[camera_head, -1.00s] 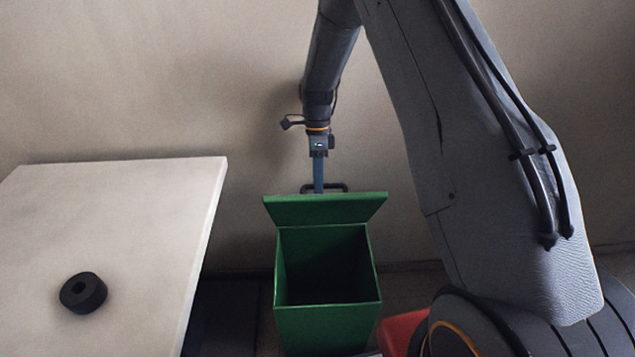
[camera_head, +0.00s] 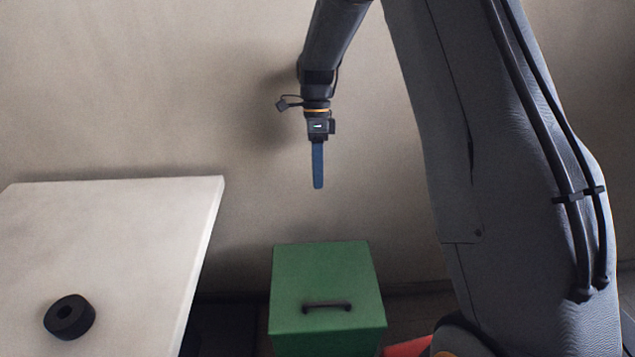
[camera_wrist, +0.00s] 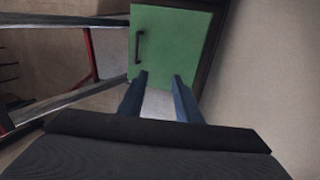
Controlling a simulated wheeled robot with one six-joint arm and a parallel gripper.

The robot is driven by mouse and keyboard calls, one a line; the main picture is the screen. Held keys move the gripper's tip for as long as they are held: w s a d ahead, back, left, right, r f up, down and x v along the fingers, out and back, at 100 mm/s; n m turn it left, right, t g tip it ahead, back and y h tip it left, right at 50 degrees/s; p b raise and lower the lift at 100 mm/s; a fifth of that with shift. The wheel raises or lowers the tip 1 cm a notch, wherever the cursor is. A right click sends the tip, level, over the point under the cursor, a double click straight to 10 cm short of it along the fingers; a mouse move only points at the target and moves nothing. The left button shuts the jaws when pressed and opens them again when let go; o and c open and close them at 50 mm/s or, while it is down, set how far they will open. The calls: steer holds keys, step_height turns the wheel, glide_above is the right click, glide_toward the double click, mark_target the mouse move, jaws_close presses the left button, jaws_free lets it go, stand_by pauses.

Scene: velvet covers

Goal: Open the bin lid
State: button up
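The green bin (camera_head: 325,341) stands on the floor beside the table, with its lid (camera_head: 320,271) lying flat and shut on top. A black bar handle (camera_head: 327,306) is on the lid, toward its near edge. The lid (camera_wrist: 172,35) and its handle (camera_wrist: 139,46) also show in the wrist view. My gripper (camera_head: 318,185) hangs above and behind the bin, clear of the lid. In the wrist view my gripper (camera_wrist: 160,76) has its two blue fingers apart, with nothing between them. The bin's inside is hidden.
A plain wall (camera_head: 130,90) rises behind the bin. A red object (camera_head: 408,347) sits low at the bin's right, partly hidden by my arm.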

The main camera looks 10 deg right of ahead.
steer(key=shift+s+r, duration=0.1)
steer(key=s+d+r+n+t, duration=0.2)
steer(key=s+r+n, duration=0.1)
steer(key=s+n, duration=0.5)
steer(key=shift+s+d+r+n, duration=0.2)
steer(key=shift+s+d+n, duration=0.2)
steer(key=shift+s, duration=0.35)
steer(key=s+n, duration=0.3)
steer(key=s, duration=0.1)
steer(key=s+d+n+t, duration=0.1)
steer(key=s+n, duration=0.3)
steer(key=s, duration=0.1)
steer(key=s+d+n+t, duration=0.1)
steer(key=s+n, duration=0.2)
steer(key=s, duration=0.1)
steer(key=shift+s+d+r+h, duration=0.1)
steer(key=shift+s+r+h, duration=0.1)
steer(key=shift+s+h, duration=0.1)
steer(key=shift+c, duration=0.3)
steer(key=shift+s+n, duration=0.2)
steer(key=shift+n, duration=0.3)
steer(key=c, duration=0.3)
jaws_close()
steer(key=shift+s+f, duration=0.1)
steer(key=shift+s, duration=0.05)
